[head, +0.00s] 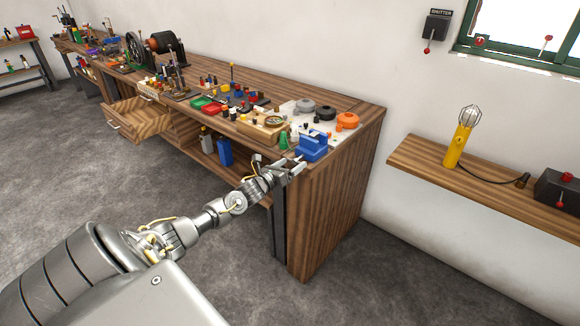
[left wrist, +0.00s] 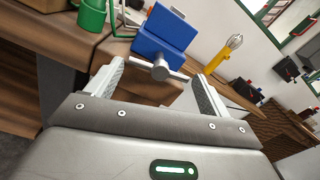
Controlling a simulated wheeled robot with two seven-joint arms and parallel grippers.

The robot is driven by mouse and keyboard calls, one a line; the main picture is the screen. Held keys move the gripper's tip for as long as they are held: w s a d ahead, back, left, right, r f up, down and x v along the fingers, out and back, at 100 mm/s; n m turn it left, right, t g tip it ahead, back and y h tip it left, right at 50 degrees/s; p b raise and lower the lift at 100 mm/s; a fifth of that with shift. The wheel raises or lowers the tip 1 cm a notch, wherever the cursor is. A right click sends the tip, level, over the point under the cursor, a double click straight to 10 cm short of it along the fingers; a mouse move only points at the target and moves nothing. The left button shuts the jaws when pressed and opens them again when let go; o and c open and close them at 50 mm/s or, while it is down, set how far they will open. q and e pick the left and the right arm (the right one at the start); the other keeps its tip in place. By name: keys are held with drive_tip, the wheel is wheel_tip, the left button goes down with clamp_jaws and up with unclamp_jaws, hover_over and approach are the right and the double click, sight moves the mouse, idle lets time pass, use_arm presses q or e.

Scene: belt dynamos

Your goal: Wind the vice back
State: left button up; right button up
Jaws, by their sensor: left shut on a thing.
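The blue vice (head: 312,147) sits at the near right corner of the wooden workbench. It also shows at the top of the left wrist view (left wrist: 165,38), with its grey screw and cross handle (left wrist: 160,70) facing my gripper. My left gripper (head: 291,166) is at the bench's front edge, just in front of the vice. In the left wrist view its two fingers stand wide apart, one on each side of the handle, and are shut on it across its length. The exact finger contact is hard to make out. My right gripper is not in view.
Beside the vice stand green items (head: 284,140), a wooden block with a round dial (head: 272,122), and orange and dark round parts. An open drawer (head: 140,119) juts out farther left. A yellow lamp (head: 459,138) stands on the right wall shelf.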

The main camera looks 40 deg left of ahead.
use_arm(q)
drive_tip(key=n, duration=0.7)
drive_tip(key=shift+b, duration=0.4)
drive_tip(key=n, duration=0.3)
drive_tip(key=shift+n, duration=0.4)
drive_tip(key=n, duration=0.3)
drive_tip(key=shift+n, duration=0.3)
drive_tip(key=n+p, duration=0.1)
drive_tip(key=n, duration=0.2)
drive_tip(key=shift+n, duration=0.4)
drive_tip(key=n, duration=0.3)
drive_tip(key=shift+n+y+p, duration=0.3)
drive_tip(key=shift+n+p, duration=0.1)
drive_tip(key=n+p, duration=0.1)
drive_tip(key=n, duration=0.2)
drive_tip(key=shift+n, duration=0.3)
drive_tip(key=shift+d+n+p, duration=0.1)
drive_tip(key=shift+n+p, duration=0.3)
drive_tip(key=shift+n, duration=1.4)
